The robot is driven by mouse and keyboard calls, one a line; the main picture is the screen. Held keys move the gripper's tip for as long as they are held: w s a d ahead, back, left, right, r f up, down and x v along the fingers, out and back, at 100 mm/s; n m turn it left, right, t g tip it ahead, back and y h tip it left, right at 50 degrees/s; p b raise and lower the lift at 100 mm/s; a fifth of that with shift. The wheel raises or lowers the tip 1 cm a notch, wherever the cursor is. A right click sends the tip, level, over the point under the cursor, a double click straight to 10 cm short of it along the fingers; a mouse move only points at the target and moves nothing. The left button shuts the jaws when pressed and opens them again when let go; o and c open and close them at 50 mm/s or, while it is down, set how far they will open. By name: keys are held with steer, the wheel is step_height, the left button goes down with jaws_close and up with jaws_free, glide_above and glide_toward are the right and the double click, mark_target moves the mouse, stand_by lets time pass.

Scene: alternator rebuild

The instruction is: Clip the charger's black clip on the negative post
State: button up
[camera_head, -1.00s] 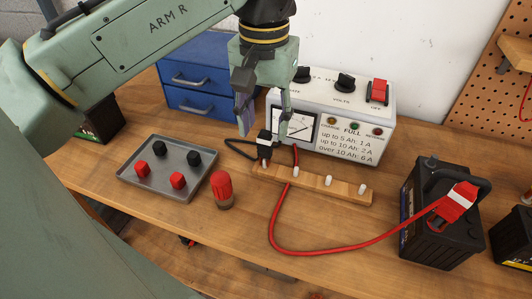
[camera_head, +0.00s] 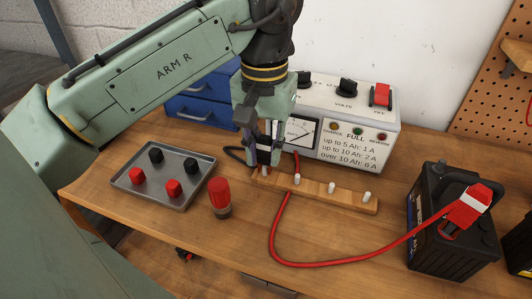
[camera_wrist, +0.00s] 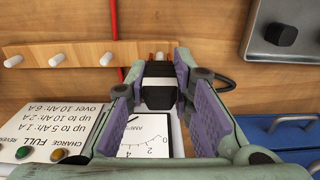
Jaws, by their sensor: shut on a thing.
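The charger's black clip (camera_wrist: 159,88) sits at the end of the wooden peg rail, with my gripper (camera_head: 263,152) around it. In the wrist view my gripper (camera_wrist: 158,92) has its purple finger pads on both sides of the clip and is shut on it. In the head view the fingers hide most of the clip. The charger (camera_head: 345,115) stands behind the rail. The battery (camera_head: 452,230) stands at the right, with the red clip (camera_head: 468,207) on top of it. I cannot make out the negative post in these frames.
The wooden rail (camera_head: 340,200) has several white pegs. A grey tray (camera_head: 187,201) with red and black caps and a red-topped bottle (camera_head: 219,195) are at the left. The red cable (camera_head: 330,263) loops across the bench. Blue drawers (camera_head: 205,105) stand behind my gripper.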

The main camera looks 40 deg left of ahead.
mark_target(265, 137)
steer(key=shift+c, duration=0.4)
step_height(265, 137, up, 4)
steer(key=p, duration=0.4)
stand_by(0.7)
steer(key=shift+r+p, duration=0.55)
steer(key=shift+p, duration=0.05)
step_height(265, 137, up, 11)
steer(key=p, duration=0.4)
steer(key=w+d, duration=0.6)
steer(key=d, duration=0.7)
steer(key=w+d, duration=0.5)
steer(key=d, duration=0.7)
steer(key=f+b, duration=0.2)
steer(key=f, duration=0.2)
steer(key=shift+w+d+f+b, duration=0.25)
steer(key=shift+f+b, duration=0.05)
steer(key=shift+b, duration=0.1)
steer(key=shift+f, duration=0.55)
